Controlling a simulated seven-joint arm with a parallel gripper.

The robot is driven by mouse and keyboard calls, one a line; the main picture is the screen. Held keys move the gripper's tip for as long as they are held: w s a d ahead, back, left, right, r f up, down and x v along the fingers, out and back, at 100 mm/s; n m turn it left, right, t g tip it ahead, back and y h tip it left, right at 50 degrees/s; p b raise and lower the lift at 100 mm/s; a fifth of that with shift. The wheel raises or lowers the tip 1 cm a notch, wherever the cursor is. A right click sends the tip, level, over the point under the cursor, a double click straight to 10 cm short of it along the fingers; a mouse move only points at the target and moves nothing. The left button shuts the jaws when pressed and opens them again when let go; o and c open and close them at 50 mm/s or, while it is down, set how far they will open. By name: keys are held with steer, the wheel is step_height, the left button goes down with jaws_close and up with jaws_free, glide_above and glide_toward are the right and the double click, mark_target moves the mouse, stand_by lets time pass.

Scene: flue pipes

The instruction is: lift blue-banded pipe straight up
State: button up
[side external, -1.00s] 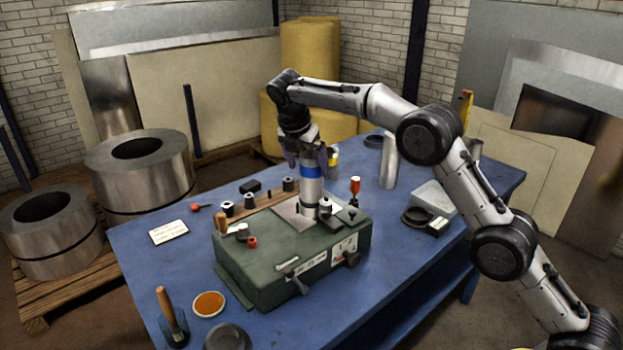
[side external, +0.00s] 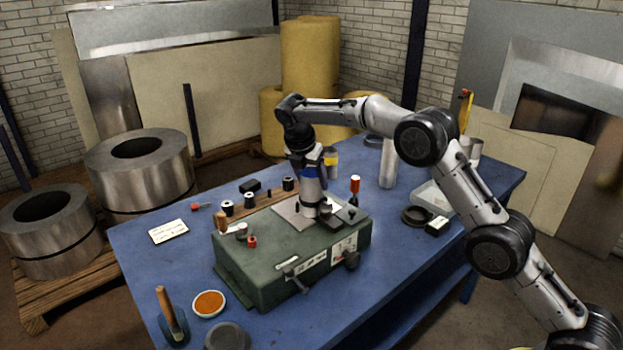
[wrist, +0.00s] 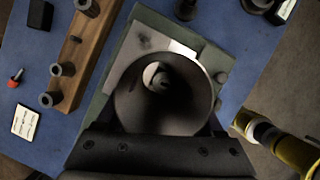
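The blue-banded pipe (side external: 311,189) is a grey metal tube that stands upright on top of the green machine block (side external: 262,258). Its blue band is partly covered by a finger. My gripper (side external: 309,166) is at the pipe's upper part, with fingers beside it at band height. In the wrist view I look down into the pipe's dark open mouth (wrist: 140,100), with a pale round part visible inside.
A wooden rack (wrist: 77,60) with dark spools lies left of the pipe. A yellow-banded cylinder (side external: 331,163) stands just behind it. A plain metal pipe (side external: 388,163) stands at the right. A red-topped tool (side external: 355,186) is close by. The air above the block is clear beside my arm.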

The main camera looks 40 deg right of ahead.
steer(key=c, duration=0.9)
steer(key=shift+r, duration=4.15)
steer(key=shift+r, duration=0.2)
steer(key=shift+r, duration=0.45)
